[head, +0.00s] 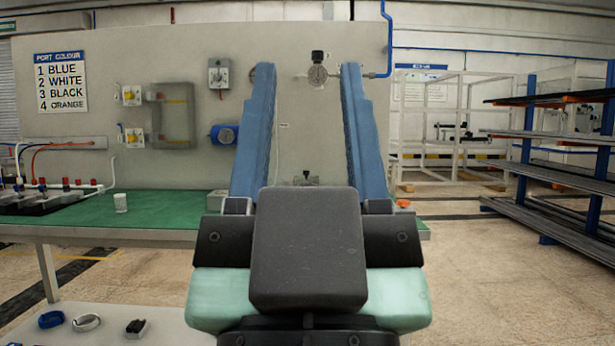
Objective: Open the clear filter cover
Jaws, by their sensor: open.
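My gripper (307,72) fills the middle of the head view, its two long blue fingers spread wide and pointing at the grey wall panel. Nothing is between the fingers. On the panel, left of the gripper, is a grey framed fitting (178,142) with see-through-looking parts and yellow labels at top and bottom. It may be the clear filter cover, but I cannot tell for sure, nor whether it is open or shut. My gripper is apart from it. A blue cylinder (222,134) sticks out of the panel between that fitting and the left finger.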

